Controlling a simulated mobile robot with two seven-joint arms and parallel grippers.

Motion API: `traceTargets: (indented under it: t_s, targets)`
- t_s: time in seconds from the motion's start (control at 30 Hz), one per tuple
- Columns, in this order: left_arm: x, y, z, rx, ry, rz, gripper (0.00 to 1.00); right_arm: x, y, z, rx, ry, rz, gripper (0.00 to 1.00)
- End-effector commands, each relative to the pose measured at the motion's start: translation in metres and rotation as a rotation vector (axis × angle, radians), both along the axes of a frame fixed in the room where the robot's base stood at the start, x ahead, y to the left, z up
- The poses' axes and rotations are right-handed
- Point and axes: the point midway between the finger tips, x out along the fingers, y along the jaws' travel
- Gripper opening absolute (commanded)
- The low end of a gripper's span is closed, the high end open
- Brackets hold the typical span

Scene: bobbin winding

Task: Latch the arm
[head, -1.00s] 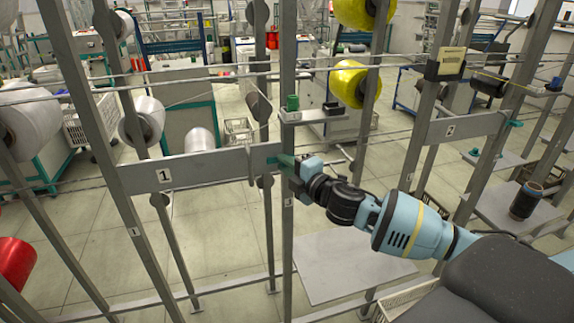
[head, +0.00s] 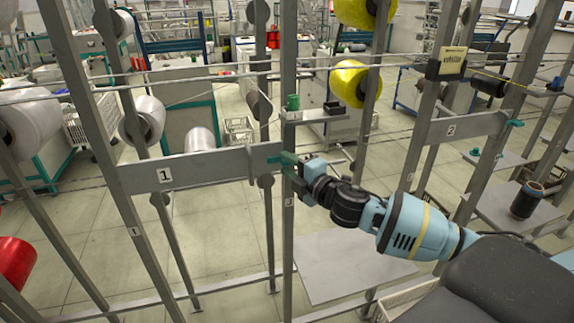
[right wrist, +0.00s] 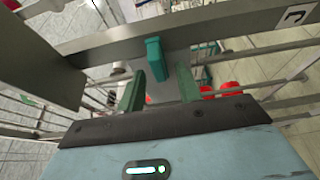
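The arm (head: 215,165) is a grey horizontal bar marked 1, running across two uprights in the head view. A green tab (head: 282,158) is at its right end, beside an upright (head: 288,220). The bar (right wrist: 225,30) also crosses the top of the right wrist view, with the green tab (right wrist: 156,58) hanging from it. My right gripper (head: 294,174) is at the bar's right end. In the right wrist view its green fingers (right wrist: 161,90) are apart, with the tab just beyond the gap between them. Contact is not clear. My left gripper is not in view.
A second bar (head: 465,127) marked 2 spans the uprights to the right. Yellow spools (head: 348,87) and white spools (head: 143,120) hang on the rack. A dark bobbin (head: 526,200) stands on a shelf at right. Thin rods cross between the posts.

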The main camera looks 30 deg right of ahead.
Motion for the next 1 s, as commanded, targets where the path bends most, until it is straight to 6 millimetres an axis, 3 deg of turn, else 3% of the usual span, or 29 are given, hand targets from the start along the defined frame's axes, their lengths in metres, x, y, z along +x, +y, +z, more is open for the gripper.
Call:
traceTargets:
  t_s: [0.3,0.5,1.0]
  targets:
    - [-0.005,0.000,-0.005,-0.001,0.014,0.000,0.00,-0.042,-0.006,-0.003,-0.002,0.006,0.002,0.35]
    - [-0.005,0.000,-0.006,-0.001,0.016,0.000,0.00,-0.060,-0.009,-0.002,-0.001,0.004,0.001,0.35]
    - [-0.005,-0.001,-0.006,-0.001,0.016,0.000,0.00,-0.068,-0.010,0.000,-0.001,0.001,0.002,0.35]
